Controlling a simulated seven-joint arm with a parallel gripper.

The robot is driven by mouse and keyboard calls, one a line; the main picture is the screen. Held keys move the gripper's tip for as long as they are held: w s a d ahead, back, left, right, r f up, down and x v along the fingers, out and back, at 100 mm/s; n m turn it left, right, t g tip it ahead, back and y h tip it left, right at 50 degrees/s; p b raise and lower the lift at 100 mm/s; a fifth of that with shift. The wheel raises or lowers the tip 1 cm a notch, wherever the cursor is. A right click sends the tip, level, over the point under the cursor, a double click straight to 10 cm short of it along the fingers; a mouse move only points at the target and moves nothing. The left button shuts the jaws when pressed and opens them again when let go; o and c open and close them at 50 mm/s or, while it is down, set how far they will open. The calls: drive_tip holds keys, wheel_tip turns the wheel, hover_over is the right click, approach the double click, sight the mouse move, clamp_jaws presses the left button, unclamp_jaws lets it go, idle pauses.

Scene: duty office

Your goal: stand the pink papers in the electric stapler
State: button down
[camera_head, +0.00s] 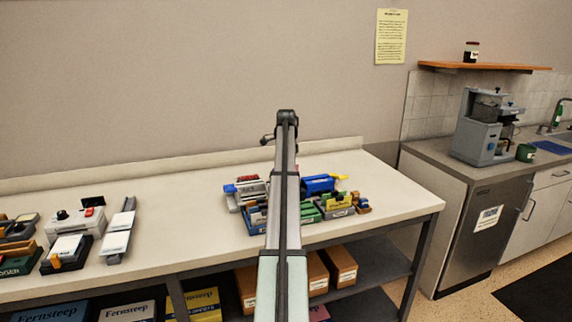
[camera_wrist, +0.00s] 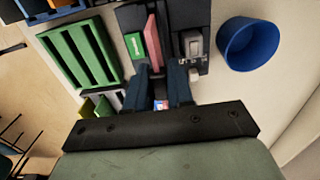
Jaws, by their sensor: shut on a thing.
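The pink papers (camera_wrist: 153,39) show in the wrist view as a narrow pink strip. Their near end lies between the tips of my gripper (camera_wrist: 161,68), which is shut on them. Behind and around the strip is a dark device (camera_wrist: 133,17) with a green label and a grey metal part (camera_wrist: 193,42), likely the electric stapler. I cannot tell whether the papers are inside it or just over it. In the head view my own arm hides the gripper and the papers, and I cannot pick out the stapler there.
A blue cup (camera_wrist: 248,43) stands right of the dark device, and a green slatted rack (camera_wrist: 80,52) lies to its left. In the head view the long table (camera_head: 172,205) has crowded office items on both sides of my arm. Its middle left and right end are clear.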

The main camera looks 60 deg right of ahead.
drive_tip(key=shift+f, duration=1.95)
drive_tip(key=c, duration=0.9)
unclamp_jaws()
drive_tip(key=shift+r, duration=0.1)
drive_tip(key=shift+r, duration=4.45)
